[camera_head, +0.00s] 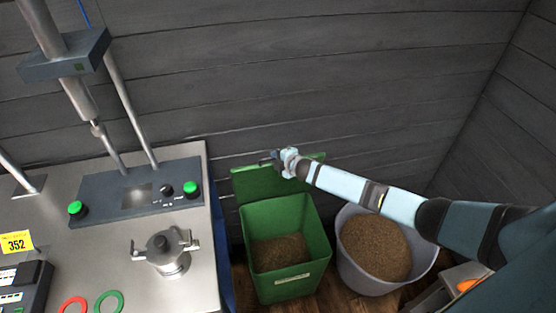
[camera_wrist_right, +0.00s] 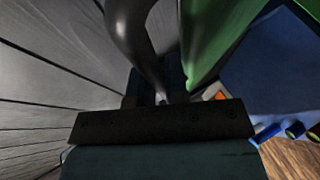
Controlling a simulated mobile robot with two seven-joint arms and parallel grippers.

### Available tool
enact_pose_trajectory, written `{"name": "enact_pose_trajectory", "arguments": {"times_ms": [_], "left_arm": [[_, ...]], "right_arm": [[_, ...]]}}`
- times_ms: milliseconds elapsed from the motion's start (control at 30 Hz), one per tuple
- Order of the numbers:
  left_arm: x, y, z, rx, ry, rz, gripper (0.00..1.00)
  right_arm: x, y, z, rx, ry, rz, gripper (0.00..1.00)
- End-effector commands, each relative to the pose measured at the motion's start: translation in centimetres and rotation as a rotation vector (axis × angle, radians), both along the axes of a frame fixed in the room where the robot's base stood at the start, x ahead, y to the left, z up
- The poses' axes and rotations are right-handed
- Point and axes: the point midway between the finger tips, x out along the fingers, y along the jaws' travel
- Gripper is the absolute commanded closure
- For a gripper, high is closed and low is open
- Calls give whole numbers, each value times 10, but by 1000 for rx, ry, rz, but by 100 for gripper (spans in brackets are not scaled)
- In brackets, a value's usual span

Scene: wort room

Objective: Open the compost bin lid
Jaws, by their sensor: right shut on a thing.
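The green compost bin (camera_head: 322,240) stands on the floor right of the steel bench, with brown grainy matter inside. Its green lid (camera_head: 255,184) is raised and stands up behind the bin's opening, near the wall. My right gripper (camera_head: 272,161) is at the lid's upper edge. In the right wrist view the gripper (camera_wrist_right: 162,98) is shut on a dark curved handle (camera_wrist_right: 130,30), with the green lid (camera_wrist_right: 208,40) beside it. The arm covers part of the lid's right side. My left gripper is not in view.
A pale round tub (camera_head: 352,271) of brown grain stands right of the bin, below my right arm. The steel bench (camera_head: 120,270) with a lidded pot (camera_head: 168,255) is at left. The plank wall (camera_head: 330,80) is close behind the lid.

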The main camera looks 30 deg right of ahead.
Motion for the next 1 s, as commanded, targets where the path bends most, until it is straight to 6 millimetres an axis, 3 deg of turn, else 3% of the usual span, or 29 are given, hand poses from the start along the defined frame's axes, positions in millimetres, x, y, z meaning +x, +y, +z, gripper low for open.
{"name": "enact_pose_trajectory", "arguments": {"times_ms": [300, 333, 400, 433, 1000], "left_arm": [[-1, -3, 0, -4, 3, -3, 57], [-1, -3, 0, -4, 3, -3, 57], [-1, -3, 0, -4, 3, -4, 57], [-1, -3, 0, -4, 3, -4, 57], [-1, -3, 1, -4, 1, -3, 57]], "right_arm": [[0, 1, 0, 4, 1, 0, 100], [0, 1, 0, 4, 1, 0, 78], [0, 1, 0, 4, 0, 1, 62], [0, 1, 0, 4, 0, 1, 60], [-6, -1, -2, 0, 6, 0, 60]]}}
